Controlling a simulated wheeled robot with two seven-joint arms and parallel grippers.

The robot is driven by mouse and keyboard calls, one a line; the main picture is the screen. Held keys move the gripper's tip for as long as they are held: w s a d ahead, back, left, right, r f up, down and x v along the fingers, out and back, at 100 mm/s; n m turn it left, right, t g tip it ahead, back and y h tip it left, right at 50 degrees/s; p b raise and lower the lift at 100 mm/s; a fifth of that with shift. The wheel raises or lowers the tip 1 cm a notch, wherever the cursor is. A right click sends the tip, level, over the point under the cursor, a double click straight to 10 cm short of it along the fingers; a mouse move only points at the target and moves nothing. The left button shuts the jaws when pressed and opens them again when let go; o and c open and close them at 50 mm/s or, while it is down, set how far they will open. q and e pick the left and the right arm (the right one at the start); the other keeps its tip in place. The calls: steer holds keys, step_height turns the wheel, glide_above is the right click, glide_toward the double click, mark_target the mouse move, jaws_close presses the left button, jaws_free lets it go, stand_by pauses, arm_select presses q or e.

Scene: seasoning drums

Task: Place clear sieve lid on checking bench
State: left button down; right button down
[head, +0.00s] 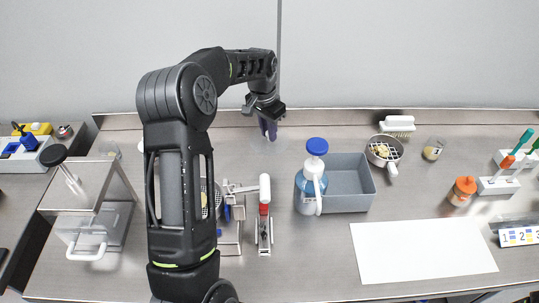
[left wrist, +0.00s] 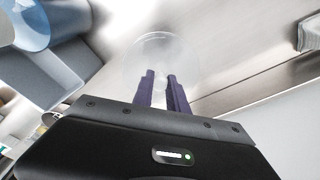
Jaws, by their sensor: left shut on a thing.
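The clear sieve lid (left wrist: 163,50) is a see-through disc between my left gripper's dark purple fingers in the left wrist view. My left gripper (head: 268,132) is shut on it, fingers pointing down, near the back of the steel bench (head: 310,245). In the head view the lid (head: 262,145) is only a faint outline below the fingertips. I cannot tell whether it touches the bench. The gripper fingers (left wrist: 161,76) also show in the left wrist view. My right gripper is not in view.
A blue-capped bottle (head: 310,185) and a grey bin (head: 350,185) stand right of the gripper. A round strainer (head: 385,152), a white brush (head: 397,124) and a white sheet (head: 422,250) lie farther right. My left arm hides part of the bench's left side.

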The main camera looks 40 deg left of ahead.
arm_select(q)
step_height(320, 180, down, 3)
steer(key=shift+f, duration=0.15)
steer(key=shift+f+b, duration=1.4)
steer(key=shift+f, duration=1.1)
steer(key=shift+f, duration=0.1)
steer(key=shift+f, duration=0.15)
steer(key=c, duration=1.3)
jaws_free()
steer(key=shift+r, duration=0.25)
